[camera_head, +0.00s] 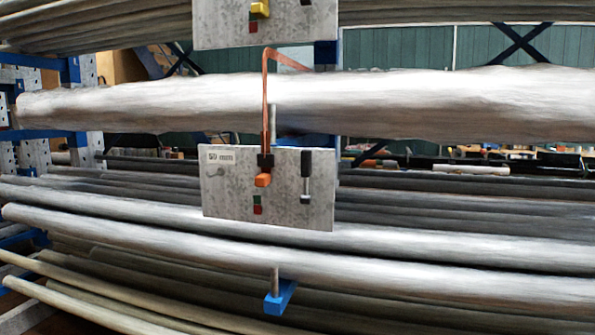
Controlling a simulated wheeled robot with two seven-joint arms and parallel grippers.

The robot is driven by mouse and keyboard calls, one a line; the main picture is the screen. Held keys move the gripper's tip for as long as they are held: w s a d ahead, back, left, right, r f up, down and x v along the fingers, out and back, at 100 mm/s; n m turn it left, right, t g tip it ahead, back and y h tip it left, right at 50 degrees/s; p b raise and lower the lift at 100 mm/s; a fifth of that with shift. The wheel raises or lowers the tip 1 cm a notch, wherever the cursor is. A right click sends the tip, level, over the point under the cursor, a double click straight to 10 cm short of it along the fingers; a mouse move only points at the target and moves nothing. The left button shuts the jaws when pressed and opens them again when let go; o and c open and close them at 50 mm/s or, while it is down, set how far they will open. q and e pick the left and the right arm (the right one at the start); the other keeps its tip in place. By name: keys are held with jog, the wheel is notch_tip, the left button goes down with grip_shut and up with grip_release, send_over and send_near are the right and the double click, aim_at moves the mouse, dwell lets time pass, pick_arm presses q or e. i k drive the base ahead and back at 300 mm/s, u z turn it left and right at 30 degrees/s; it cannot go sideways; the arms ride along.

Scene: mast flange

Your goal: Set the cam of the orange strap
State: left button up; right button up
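The orange strap (265,100) runs over the large pale pipe at mid-height and hangs down its front. Its lower end meets a black buckle (265,160) with an orange cam lever (263,180), in front of a grey metal plate (230,185) with a label that seems to read "50 mm". A small red and green marker (257,204) sits just below the lever. I cannot tell whether the cam is set. Neither of my grippers is in view.
A black-handled pin (305,176) is on the plate's right side. Another plate (216,22) with a yellow lever (260,9) shows at the top. A blue bracket (280,297) with an upright peg projects below. Long pipes fill the rack behind.

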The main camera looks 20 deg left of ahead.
aim_at(306, 154)
jog(key=k, duration=0.3)
jog(key=u, duration=2)
jog(key=i, duration=1.55)
jog(key=z, duration=1.2)
